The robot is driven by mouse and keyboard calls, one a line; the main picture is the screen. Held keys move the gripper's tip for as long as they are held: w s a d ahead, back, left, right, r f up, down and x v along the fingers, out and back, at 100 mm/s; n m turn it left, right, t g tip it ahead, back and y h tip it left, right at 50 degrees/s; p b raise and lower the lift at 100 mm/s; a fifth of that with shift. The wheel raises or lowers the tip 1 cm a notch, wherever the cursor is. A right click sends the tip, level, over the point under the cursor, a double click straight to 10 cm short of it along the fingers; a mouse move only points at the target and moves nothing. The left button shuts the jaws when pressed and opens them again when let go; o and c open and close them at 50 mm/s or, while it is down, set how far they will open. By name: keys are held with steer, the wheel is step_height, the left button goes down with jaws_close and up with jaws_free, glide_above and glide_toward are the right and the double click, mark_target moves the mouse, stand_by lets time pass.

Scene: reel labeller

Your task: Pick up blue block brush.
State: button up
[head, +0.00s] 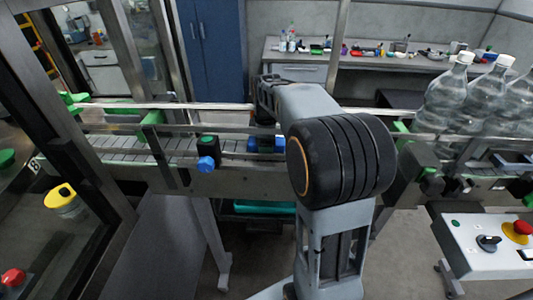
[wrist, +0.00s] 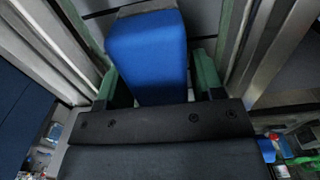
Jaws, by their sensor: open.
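The blue block brush (wrist: 148,52) fills the upper middle of the wrist view, a blue block with a greyish strip at its far end. In the head view it appears as a small blue shape (head: 265,144) on the conveyor, partly hidden by my arm. My gripper (wrist: 158,76) is open, with one green finger on each side of the block. A narrow gap shows on the right; on the left the finger looks very close, and I cannot tell whether it touches. In the head view my gripper is mostly hidden behind my arm.
The conveyor (head: 115,146) has metal rails on both sides. A blue-knobbed fitting (head: 207,163) sticks out at its front edge. Clear plastic bottles (head: 445,96) stand on the right. A control panel (head: 487,243) is at the lower right. A cluttered bench (head: 390,62) stands behind.

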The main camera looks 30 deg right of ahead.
steer(key=shift+c, duration=0.2)
steer(key=c, duration=0.7)
